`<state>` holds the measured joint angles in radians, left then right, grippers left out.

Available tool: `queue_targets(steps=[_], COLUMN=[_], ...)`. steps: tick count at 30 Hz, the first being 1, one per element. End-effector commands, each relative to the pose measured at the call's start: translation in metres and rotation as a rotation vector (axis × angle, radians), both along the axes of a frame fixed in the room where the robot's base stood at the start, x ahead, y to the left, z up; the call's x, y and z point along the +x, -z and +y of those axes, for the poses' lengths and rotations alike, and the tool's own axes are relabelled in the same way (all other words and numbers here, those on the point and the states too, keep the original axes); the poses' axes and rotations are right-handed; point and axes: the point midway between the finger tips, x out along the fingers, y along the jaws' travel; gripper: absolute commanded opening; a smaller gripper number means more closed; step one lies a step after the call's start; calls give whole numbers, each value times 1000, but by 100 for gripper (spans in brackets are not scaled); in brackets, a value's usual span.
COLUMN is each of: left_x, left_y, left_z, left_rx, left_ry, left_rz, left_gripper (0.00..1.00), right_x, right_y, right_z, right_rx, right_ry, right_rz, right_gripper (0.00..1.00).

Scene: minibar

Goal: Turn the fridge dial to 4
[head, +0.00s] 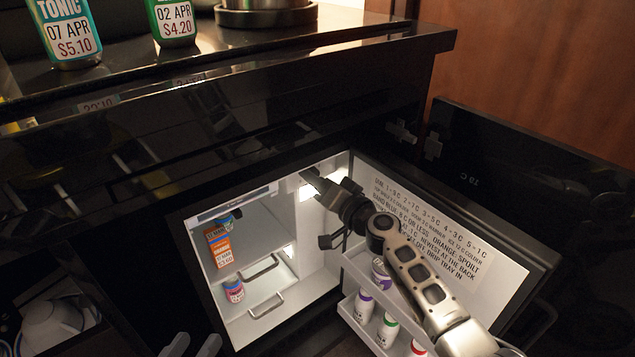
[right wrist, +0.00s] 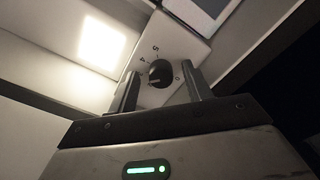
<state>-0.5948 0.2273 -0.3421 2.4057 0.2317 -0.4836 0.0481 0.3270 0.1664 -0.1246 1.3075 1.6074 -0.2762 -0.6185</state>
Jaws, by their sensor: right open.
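The fridge dial (right wrist: 160,73) is a round black knob on a pale plate in the right wrist view. The figures 5 and 4 show up and left of it, and a 0 seems to show at its right. A pale mark shows on the knob's lower left side; other figures are hidden or too small to read. My right gripper (right wrist: 160,80) is open, one finger on each side of the knob; contact cannot be told. In the head view it (head: 312,178) reaches up inside the lit fridge (head: 310,250). My left gripper (head: 192,346) shows at the bottom edge, fingers apart and empty.
The fridge door (head: 480,270) stands open at the right, with a printed notice (head: 440,225) and racks of small bottles (head: 362,305). Shelves inside hold an orange carton (head: 222,250) and a small bottle (head: 234,290). Bottles (head: 70,30) stand on the black counter above.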

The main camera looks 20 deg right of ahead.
Motion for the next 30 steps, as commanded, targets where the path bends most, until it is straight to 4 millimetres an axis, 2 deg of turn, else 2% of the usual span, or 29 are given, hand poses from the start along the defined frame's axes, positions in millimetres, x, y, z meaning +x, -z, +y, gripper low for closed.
queue_targets(steps=[9, 14, 23, 30], left_x=[2, 2, 2, 2], left_y=[-7, -7, -5, -3], left_z=[0, -1, -1, -1], left_rx=[-10, -11, -9, -13], left_ry=[-1, -2, -2, -1], left_rz=[-16, -15, -11, -9], left_gripper=[36, 36, 36, 36], right_x=[2, 2, 2, 2], right_y=[0, 0, 0, 0], right_z=[1, 1, 1, 2], right_rx=[0, 0, 19, 124], right_ry=[-1, -1, -1, -1], right_rz=[1, 1, 7, 46], right_gripper=[50, 5, 5, 5])
